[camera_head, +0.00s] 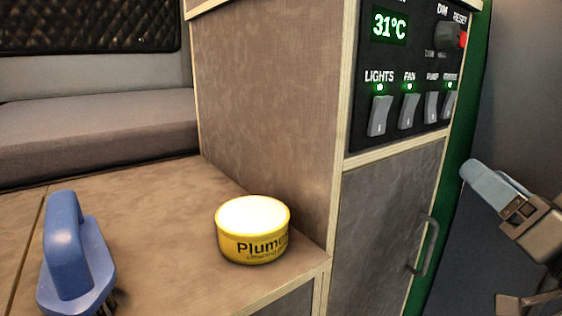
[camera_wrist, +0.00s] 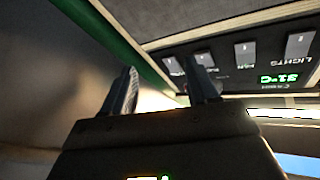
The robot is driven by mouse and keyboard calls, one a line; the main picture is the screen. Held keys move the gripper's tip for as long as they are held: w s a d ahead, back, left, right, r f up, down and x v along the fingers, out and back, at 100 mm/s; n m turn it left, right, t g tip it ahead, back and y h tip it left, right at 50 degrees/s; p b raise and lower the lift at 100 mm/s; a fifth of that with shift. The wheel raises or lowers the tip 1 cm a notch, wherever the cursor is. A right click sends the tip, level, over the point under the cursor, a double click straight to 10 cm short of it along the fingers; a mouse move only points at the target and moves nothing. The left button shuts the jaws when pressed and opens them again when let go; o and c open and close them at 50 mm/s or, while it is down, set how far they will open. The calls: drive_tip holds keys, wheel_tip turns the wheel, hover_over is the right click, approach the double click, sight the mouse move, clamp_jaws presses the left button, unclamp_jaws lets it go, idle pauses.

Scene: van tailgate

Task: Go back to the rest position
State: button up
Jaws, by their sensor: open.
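My gripper (camera_head: 497,187) is at the right edge of the head view, beside the green edge of the cabinet and apart from it. In the wrist view its two fingers (camera_wrist: 165,88) stand apart with nothing between them. The control panel (camera_head: 408,75) on the cabinet shows 31°C, with a row of rocker switches below and small green lights above them. The panel also shows upside down at the top right of the wrist view (camera_wrist: 240,60).
A cabinet door with a grey handle (camera_head: 427,245) is below the panel. A grey cushioned bench (camera_head: 95,125) lies behind. Open space surrounds my gripper at right.

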drive_tip(key=s+a+f+m+g+h+p, duration=0.1)
drive_tip(key=s+a+f+m+h, duration=0.15)
drive_tip(key=s+f, duration=0.5)
drive_tip(key=s+a+f+m+g+h+p, duration=0.1)
drive_tip(key=s+f+g+h+p, duration=0.15)
drive_tip(key=s+f, duration=0.5)
drive_tip(key=s+f+n+g+p, duration=0.1)
drive_tip(key=s+f+n, duration=0.1)
drive_tip(key=s, duration=0.9)
drive_tip(key=s+a+f+n+g+p, duration=0.1)
drive_tip(key=s+f+n, duration=0.1)
drive_tip(key=s, duration=0.8)
drive_tip(key=shift+s+a+f+n+y, duration=0.15)
drive_tip(key=shift+s+a+n+y, duration=0.15)
drive_tip(key=shift+n, duration=0.45)
drive_tip(key=shift+c, duration=0.2)
